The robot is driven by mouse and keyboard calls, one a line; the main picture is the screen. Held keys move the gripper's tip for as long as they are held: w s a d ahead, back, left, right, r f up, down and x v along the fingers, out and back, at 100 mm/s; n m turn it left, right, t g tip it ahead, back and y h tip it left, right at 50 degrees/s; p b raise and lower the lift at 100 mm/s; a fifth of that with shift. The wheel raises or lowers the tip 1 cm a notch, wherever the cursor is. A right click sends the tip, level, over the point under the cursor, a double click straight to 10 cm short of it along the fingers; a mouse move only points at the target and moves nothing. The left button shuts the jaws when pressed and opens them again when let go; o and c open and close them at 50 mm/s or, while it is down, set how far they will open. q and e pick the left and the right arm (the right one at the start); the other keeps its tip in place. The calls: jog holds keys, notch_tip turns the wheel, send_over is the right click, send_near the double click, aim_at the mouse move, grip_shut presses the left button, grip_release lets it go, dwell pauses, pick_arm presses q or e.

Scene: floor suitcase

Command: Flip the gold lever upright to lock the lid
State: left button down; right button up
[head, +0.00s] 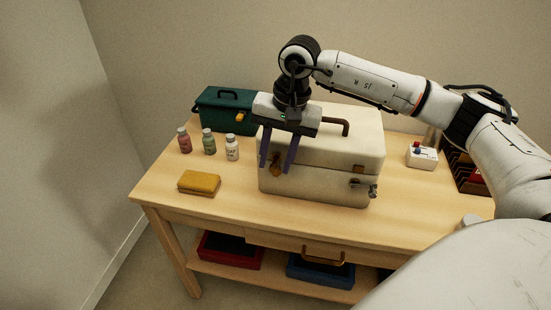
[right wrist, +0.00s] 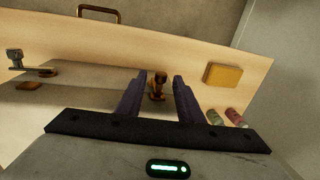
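The cream case (head: 330,180) stands on the wooden table with its lid down. The gold lever (head: 276,168) is on the left part of the case's front; it also shows in the right wrist view (right wrist: 158,84). My right gripper (head: 277,168) hangs from above in front of the case. Its two dark fingers are open, one on each side of the lever, with gaps visible in the right wrist view (right wrist: 159,78). A silver latch (head: 373,189) is at the case's right front corner. My left gripper is not in view.
A green box (head: 222,110) stands behind left. Several small bottles (head: 208,142) and a yellow sponge-like block (head: 199,183) are left of the case. A white switch box (head: 422,156) is to the right. Red (head: 228,252) and blue (head: 318,272) trays lie on the lower shelf.

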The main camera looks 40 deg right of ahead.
notch_tip(320, 180, up, 10)
jog(key=s+d, duration=0.1)
jog(key=shift+s, duration=0.2)
dwell(0.4)
dwell(0.4)
